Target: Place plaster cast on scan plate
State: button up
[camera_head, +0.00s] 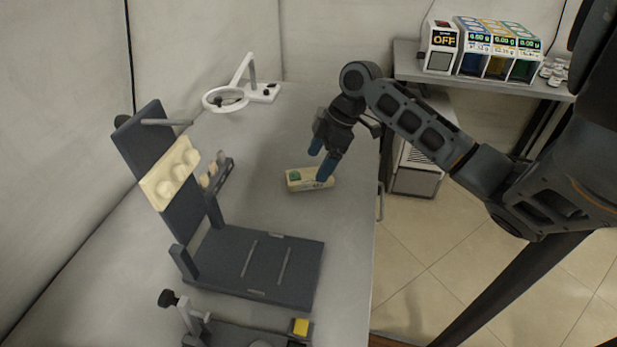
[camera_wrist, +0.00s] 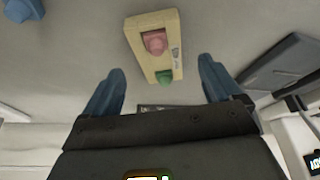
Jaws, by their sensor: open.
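A cream block (camera_head: 298,183) lies flat on the grey table, with a green patch on its face. In the wrist view the cream block (camera_wrist: 140,37) shows a pink and a green shape set in it. My gripper (camera_head: 319,163) is open just above this block. In the wrist view the block lies between and beyond the blue fingertips of my gripper (camera_wrist: 161,67); no grip shows. A pale cast-like slab (camera_head: 171,180) with rounded bumps leans on a dark upright rack. A dark slotted plate (camera_head: 225,262) lies in front. I cannot tell which part is the scan plate.
A white ring on a stand (camera_head: 225,98) is at the back. A small holder (camera_head: 217,172) with tan pieces stands beside the rack. A knobbed fixture (camera_head: 230,335) with a yellow square is at the front. Bins (camera_head: 486,50) stand on a side shelf. The table around the block is clear.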

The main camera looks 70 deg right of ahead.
aim_at(309, 175)
jog(key=x, duration=0.4)
jog(key=shift+w+a+p, duration=0.1)
jog(key=shift+w+p, duration=0.05)
jog(key=shift+p, duration=0.15)
jog(key=c, duration=1.4)
jog(key=shift+o, duration=0.2)
jog(key=shift+r, duration=0.1)
